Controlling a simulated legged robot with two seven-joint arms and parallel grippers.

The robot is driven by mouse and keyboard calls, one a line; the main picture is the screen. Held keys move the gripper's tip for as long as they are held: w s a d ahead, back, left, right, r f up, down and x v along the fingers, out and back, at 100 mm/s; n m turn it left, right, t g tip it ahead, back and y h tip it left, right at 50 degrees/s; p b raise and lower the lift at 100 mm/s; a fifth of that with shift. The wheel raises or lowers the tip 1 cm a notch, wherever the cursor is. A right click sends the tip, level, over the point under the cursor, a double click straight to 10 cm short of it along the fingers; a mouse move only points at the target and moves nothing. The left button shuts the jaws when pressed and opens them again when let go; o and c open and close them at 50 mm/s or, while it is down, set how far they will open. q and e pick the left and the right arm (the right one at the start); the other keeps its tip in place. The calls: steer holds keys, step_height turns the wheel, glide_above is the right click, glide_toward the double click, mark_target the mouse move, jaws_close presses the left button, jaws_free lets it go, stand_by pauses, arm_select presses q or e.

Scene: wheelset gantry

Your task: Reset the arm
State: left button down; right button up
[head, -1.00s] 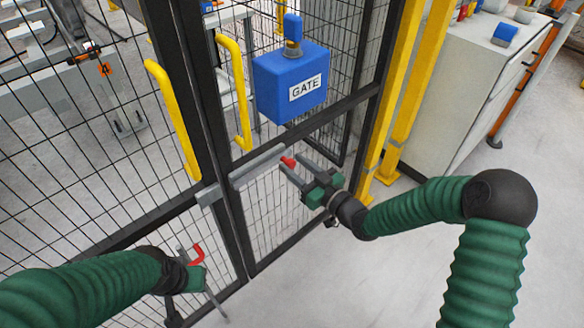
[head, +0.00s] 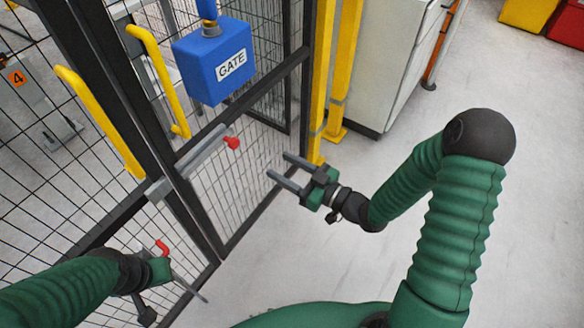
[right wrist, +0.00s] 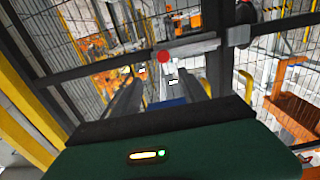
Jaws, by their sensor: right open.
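My right gripper (head: 277,165) is open and empty. It stands in front of the mesh gate, to the right of a red knob (head: 232,142) and apart from it. The knob sits at the end of a grey sliding bolt (head: 203,150) on the gate frame. In the right wrist view the red knob (right wrist: 163,57) shows beyond the two spread fingers (right wrist: 160,85). My left gripper (head: 188,278) is low at the left, near the mesh. A small red hooked piece (head: 162,247) shows beside it; whether it is held cannot be told.
A blue box marked GATE (head: 213,62) hangs on the fence above the bolt. Yellow handles (head: 100,120) stand on the dark gate frames. Yellow posts (head: 343,75) and a pale cabinet (head: 382,65) are behind my right arm. The grey floor (head: 535,200) at the right is clear.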

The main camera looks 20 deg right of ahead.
steer(key=shift+v, duration=1.2)
steer(key=shift+f, duration=0.1)
steer(key=d+f+m+g+h, duration=0.2)
steer(key=d+f+g+h, duration=0.35)
steer(key=f+h, duration=0.25)
steer(key=s+a+r+m+g+h, duration=0.1)
steer(key=s+a+r+m+g, duration=0.15)
steer(key=s, duration=0.45)
steer(key=s+a+r+m+g+h, duration=0.1)
steer(key=s+m+g+h, duration=0.2)
steer(key=s, duration=0.4)
step_height(320, 180, up, 18)
steer(key=g+y+p, duration=0.1)
steer(key=p, duration=1.7)
steer(key=shift+w+d+f, duration=0.25)
steer(key=shift+w+d, duration=0.05)
steer(key=shift+d, duration=0.1)
